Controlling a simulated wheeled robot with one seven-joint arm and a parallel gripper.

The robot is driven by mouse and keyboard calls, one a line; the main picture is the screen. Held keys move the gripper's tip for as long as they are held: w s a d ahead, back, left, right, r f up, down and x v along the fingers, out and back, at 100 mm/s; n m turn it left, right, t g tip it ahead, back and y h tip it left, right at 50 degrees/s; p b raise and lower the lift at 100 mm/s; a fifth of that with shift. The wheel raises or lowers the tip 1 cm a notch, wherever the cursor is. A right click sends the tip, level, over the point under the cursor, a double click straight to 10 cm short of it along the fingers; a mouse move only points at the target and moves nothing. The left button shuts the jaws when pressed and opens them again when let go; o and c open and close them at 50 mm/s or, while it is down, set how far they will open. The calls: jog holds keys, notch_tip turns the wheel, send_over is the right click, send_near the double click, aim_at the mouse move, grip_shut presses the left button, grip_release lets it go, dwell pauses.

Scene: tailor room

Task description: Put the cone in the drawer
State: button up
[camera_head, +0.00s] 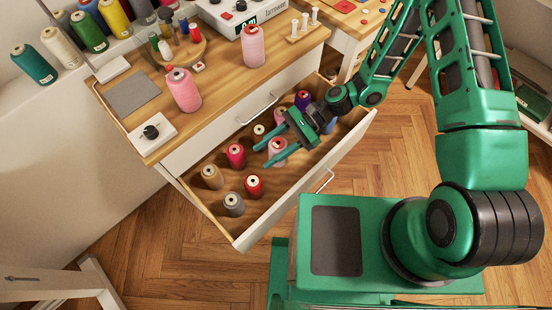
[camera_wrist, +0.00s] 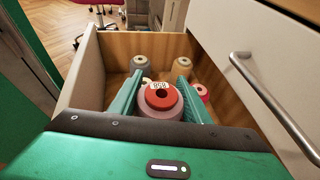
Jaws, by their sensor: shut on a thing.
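My gripper (camera_head: 262,157) is inside the open drawer (camera_head: 290,208), with its two green fingers shut on a pink thread cone (camera_head: 278,146). In the wrist view the cone (camera_wrist: 165,110) stands between the fingers (camera_wrist: 157,92), its red-topped core with a white label facing the camera. The cone looks upright and low in the drawer (camera_wrist: 82,88). I cannot tell whether its base touches the drawer floor.
Several other cones stand in the drawer, including a red one (camera_head: 236,155), a tan one (camera_head: 212,176) and a grey one (camera_head: 234,204). On the tabletop above (camera_head: 222,70) stand two pink cones (camera_head: 183,90) (camera_head: 253,46). The closed upper drawer's handle (camera_wrist: 275,100) is beside my gripper.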

notch_tip(320, 180, down, 10)
jog(key=shift+f, duration=0.1)
dwell(0.4)
jog(key=o, duration=1.2)
jog(key=shift+o, duration=0.2)
jog(key=v, duration=0.7)
jog(key=shift+d, duration=0.2)
jog(key=shift+w, duration=0.15)
